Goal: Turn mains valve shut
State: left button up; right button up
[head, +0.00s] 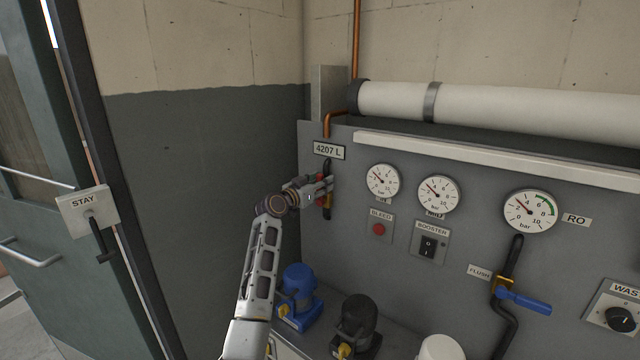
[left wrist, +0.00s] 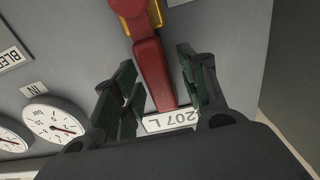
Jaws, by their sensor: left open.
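The mains valve has a red lever (left wrist: 152,72) and a yellow body (left wrist: 128,8), close up in the left wrist view. The lever runs from the body toward the 4207 L label (head: 329,150), in line with the pipe. In the head view the valve's yellow body (head: 328,206) is partly hidden by my gripper. My left gripper (head: 326,188) is open at the panel's left end. In the left wrist view its dark green finger pads (left wrist: 160,88) stand on either side of the lever, with gaps visible. My right gripper is not in view.
Gauges (head: 383,181) and a red bleed button (head: 378,229) are right of the valve. A blue flush lever (head: 524,301) is farther right. Blue (head: 299,285) and black (head: 357,317) pump-like units stand below. A door with a STAY handle (head: 97,236) is at left.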

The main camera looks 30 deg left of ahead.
pick_arm(q)
grip_shut()
